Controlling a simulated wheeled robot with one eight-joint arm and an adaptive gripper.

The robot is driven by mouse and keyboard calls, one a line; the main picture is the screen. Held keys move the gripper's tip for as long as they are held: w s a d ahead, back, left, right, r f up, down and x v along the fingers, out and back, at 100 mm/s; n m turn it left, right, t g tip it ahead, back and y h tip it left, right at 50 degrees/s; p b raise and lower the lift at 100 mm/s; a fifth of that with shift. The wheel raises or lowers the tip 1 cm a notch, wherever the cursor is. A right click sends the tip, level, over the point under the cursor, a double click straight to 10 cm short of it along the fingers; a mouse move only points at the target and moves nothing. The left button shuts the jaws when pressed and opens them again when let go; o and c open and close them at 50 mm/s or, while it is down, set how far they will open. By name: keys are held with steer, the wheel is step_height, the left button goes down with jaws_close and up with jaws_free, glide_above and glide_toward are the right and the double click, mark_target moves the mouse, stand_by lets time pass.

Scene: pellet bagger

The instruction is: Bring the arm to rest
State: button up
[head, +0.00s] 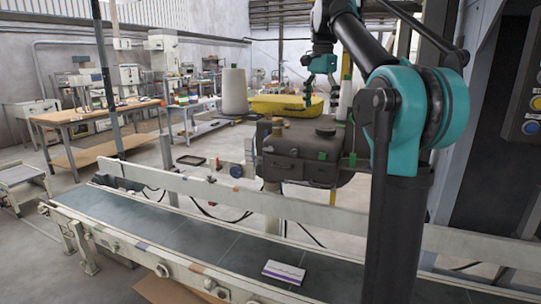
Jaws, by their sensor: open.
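My arm rises at the right of the head view, with a teal elbow joint and dark links. It bends up, runs back toward the top centre, and then drops at the wrist. My gripper (308,98) is small and far off, pointing down near the yellow tub (287,106) above the dark machine. It is open, and I see nothing held in it. I cannot tell whether it touches anything.
A dark machine body (305,150) stands behind the conveyor belt (190,242). A white and purple packet (284,272) lies on the belt. A white cone of thread (234,92) stands behind. A workbench (95,112) is at left, a control panel (533,110) at right.

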steer(key=f+n, duration=0.1)
steer(key=f, duration=0.3)
steer(key=s+d+f+n, duration=0.1)
steer(key=f, duration=0.4)
steer(key=f+n+t, duration=0.1)
steer(key=f, duration=0.3)
steer(key=shift+s+d+f, duration=0.15)
steer(key=shift+s+f, duration=0.05)
steer(key=shift+f, duration=0.2)
steer(key=s+f+n+t, duration=0.1)
steer(key=s+f+n, duration=0.2)
steer(key=s+f, duration=0.5)
steer(key=s+d+f+n+t, duration=0.1)
steer(key=s+f+n, duration=0.1)
steer(key=s+f, duration=0.6)
steer(key=s+d+f+n+t, duration=0.1)
steer(key=s+f+n, duration=0.2)
steer(key=s+f, duration=0.5)
step_height(320, 180, down, 10)
steer(key=shift+s+d+r+n, duration=0.1)
steer(key=shift+s+d+n, duration=0.1)
steer(key=shift+d+n, duration=0.1)
